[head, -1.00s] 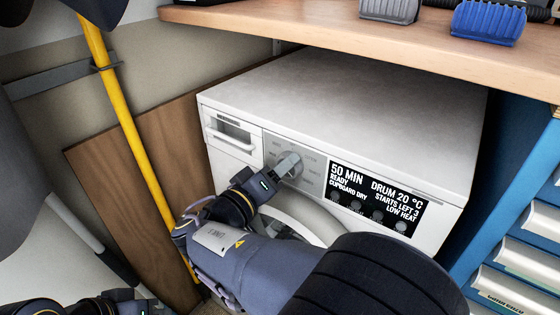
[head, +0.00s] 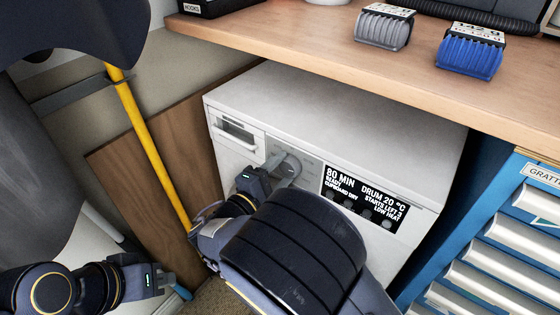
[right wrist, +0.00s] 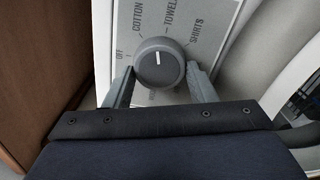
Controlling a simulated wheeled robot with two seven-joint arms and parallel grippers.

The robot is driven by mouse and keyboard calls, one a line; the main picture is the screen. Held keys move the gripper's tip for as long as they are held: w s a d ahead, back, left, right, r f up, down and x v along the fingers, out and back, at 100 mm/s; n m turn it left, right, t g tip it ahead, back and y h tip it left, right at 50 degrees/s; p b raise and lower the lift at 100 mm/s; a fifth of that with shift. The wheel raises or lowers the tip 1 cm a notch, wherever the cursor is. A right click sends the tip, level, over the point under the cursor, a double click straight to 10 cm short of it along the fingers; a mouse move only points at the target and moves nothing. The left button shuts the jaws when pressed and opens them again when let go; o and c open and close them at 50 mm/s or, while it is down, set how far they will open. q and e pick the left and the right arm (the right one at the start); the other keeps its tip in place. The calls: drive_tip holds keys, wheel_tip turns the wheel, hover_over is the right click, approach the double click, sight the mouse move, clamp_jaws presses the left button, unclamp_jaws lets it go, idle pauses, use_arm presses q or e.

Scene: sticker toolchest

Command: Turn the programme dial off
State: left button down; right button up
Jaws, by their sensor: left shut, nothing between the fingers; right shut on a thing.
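The programme dial (head: 292,166) is a dark grey round knob on the white dryer's front (head: 236,150). In the right wrist view the dial (right wrist: 160,68) has a white pointer line that points up, towards the gap between COTTON and TOWELS. The OFF label (right wrist: 120,55) is to the dial's left. My right gripper (right wrist: 158,72) has one finger on each side of the dial and is shut on it; in the head view it partly covers the dial. A label under the dial is mostly hidden. My left gripper (head: 168,283) is shut and empty, low at the left, away from the dryer.
The dryer's display (head: 362,198) reads 80 MIN, READY, CUPBOARD DRY. A wooden worktop (head: 330,40) overhangs the dryer. A blue drawer chest (head: 475,215) stands to the right. A yellow pole (head: 150,150) and a brown board (head: 165,170) are at the left.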

drive_tip(key=n+p, duration=0.7)
drive_tip(key=n, duration=0.1)
drive_tip(key=shift+s+d+p, duration=0.1)
drive_tip(key=shift+p, duration=0.2)
drive_tip(key=n+p, duration=0.3)
drive_tip(key=n, duration=0.1)
drive_tip(key=shift+d+f, duration=0.1)
drive_tip(key=shift+f, duration=0.05)
drive_tip(key=shift+s+f+n+p, duration=0.1)
drive_tip(key=shift+n+p, duration=0.7)
drive_tip(key=shift+n, duration=0.4)
drive_tip(key=o, duration=1)
drive_tip(key=shift+c, duration=0.2)
drive_tip(key=v, duration=0.7)
drive_tip(key=shift+s+a, duration=0.25)
drive_tip(key=shift+s, duration=0.05)
